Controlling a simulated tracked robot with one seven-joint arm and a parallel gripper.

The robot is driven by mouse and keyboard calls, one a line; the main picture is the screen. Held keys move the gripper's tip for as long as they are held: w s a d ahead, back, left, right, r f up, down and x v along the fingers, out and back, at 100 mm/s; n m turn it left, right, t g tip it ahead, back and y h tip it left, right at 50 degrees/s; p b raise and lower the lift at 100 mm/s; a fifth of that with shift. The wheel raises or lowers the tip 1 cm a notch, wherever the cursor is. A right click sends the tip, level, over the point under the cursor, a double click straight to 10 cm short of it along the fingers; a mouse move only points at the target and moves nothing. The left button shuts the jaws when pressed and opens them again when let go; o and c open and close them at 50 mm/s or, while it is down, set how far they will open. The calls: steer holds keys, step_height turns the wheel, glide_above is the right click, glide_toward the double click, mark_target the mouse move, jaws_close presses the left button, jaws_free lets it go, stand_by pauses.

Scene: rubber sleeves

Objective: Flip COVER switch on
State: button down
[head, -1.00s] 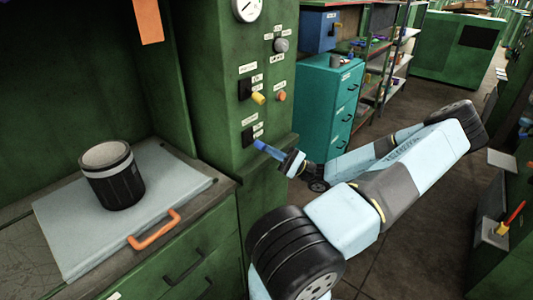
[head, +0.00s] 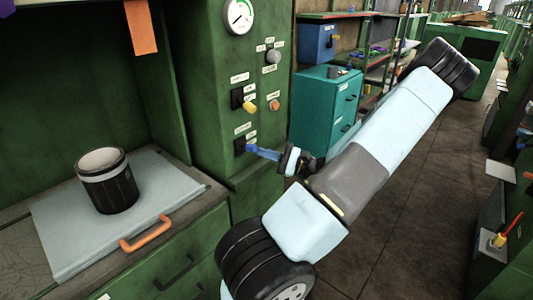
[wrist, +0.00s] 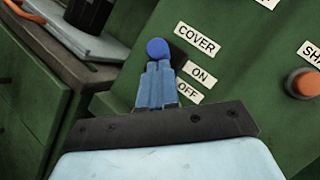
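The COVER switch has a round blue knob (wrist: 157,48), in the wrist view beside its COVER, ON and OFF labels. In the head view its dark plate (head: 240,147) is the lowest on the green cabinet's narrow front, with the knob hidden or too small to make out. My gripper (wrist: 157,66) has its blue fingers close together, shut, with the tips right at the knob and overlapping its lower edge. I cannot tell whether they pinch or only touch it. In the head view my gripper (head: 250,149) reaches the switch from the right.
Above the switch are a yellow-handled switch (head: 249,105), an orange button (head: 274,105), a grey knob (head: 272,57) and a gauge (head: 239,16). A dark cup (head: 108,182) stands on a grey plate (head: 65,235) at left. A teal drawer cabinet (head: 318,108) stands behind my arm.

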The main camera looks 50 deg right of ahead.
steer(key=s+d+f, duration=0.6)
steer(key=s+d, duration=0.2)
steer(key=shift+s, duration=0.25)
steer(key=shift+d, duration=0.1)
stand_by(0.5)
